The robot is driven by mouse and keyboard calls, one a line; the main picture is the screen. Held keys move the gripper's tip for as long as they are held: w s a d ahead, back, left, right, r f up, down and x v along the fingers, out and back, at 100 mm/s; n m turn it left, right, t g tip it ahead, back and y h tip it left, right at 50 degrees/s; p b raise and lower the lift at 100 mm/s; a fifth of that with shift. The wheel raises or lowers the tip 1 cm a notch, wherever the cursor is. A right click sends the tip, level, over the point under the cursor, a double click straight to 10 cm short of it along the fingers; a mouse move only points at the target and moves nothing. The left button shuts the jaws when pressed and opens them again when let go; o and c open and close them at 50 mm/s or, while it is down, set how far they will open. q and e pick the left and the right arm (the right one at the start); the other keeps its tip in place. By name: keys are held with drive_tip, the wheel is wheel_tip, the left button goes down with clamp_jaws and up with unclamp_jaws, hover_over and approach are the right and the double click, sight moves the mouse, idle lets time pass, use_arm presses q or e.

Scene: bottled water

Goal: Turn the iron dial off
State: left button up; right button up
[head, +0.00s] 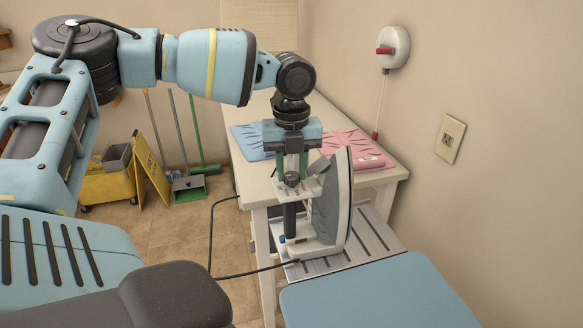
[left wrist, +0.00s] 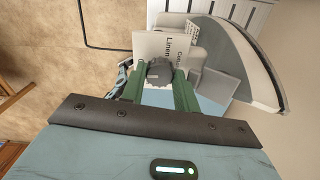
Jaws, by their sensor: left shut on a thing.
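The iron (head: 341,205) stands upright on its heel on a slatted metal rest (head: 372,240), its soleplate facing right. A dark round dial (head: 292,179) sits by a pale plate on the iron. My left gripper (head: 291,172) comes down from above and is shut on the dial. In the left wrist view the green fingertips (left wrist: 160,80) lie on both sides of the dial (left wrist: 159,72). Where the dial points cannot be told. My right gripper is not in view.
A blue board (head: 380,295) lies in front of the rest. A white table (head: 262,190) behind holds blue cloth (head: 250,140) and pink cloth (head: 355,148). A black cord (head: 238,273) runs left from the iron. The wall with an outlet (head: 449,139) is close on the right.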

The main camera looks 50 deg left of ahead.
use_arm(q)
drive_tip(key=shift+m, duration=0.4)
drive_tip(key=o, duration=1)
drive_tip(key=shift+c, duration=0.2)
